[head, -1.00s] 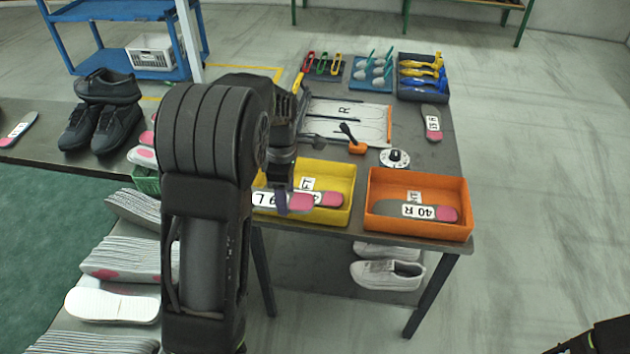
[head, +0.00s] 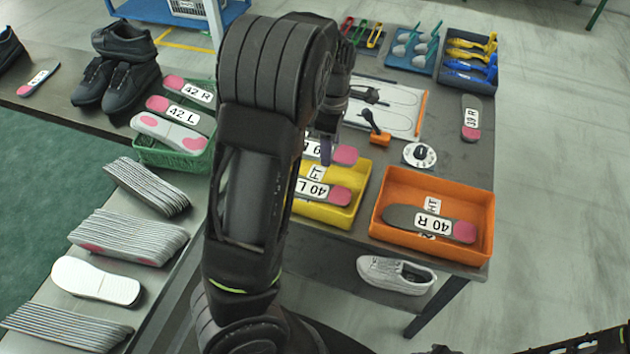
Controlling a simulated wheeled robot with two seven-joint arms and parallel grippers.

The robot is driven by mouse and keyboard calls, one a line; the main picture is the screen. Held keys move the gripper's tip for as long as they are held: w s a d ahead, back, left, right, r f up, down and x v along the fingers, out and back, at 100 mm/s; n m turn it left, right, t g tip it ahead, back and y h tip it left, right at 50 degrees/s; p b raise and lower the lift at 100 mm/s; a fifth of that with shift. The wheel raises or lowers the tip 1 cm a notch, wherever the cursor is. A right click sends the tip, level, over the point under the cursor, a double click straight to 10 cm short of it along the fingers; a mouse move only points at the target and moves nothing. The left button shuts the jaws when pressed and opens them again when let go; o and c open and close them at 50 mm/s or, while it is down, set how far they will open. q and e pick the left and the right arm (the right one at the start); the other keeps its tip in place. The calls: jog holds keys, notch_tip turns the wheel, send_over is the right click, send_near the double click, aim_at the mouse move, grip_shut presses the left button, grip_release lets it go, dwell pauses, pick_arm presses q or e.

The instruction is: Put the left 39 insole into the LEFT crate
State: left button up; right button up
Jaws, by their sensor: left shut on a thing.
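My left gripper (head: 328,152) is shut on a grey insole with a pink heel (head: 345,155). Its white label is partly hidden by my arm; it reads 9 L in the earlier frame. The insole is held at the far side of the yellow crate (head: 345,217), overlapping its back edge in the picture; its exact height is hard to tell. The yellow crate is the left one, its label partly showing. An insole marked 40 L (head: 338,194) lies in it. My arm hides the crate's left part. My right gripper is not clearly in view.
The orange crate (head: 480,258) beside it holds a 40 R insole (head: 405,217). A 39 R insole (head: 471,118) lies on the table behind. A dial (head: 420,154) and an orange-based tool (head: 377,137) stand close behind the crates. A green basket (head: 175,158) with insoles is left.

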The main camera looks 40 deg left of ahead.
pick_arm(q)
notch_tip(320, 180, down, 6)
jog(key=shift+f, duration=0.1)
notch_tip(320, 180, down, 3)
jog(key=shift+f, duration=0.35)
dwell(0.3)
jog(key=shift+f, duration=0.55)
jog(key=o, duration=1.3)
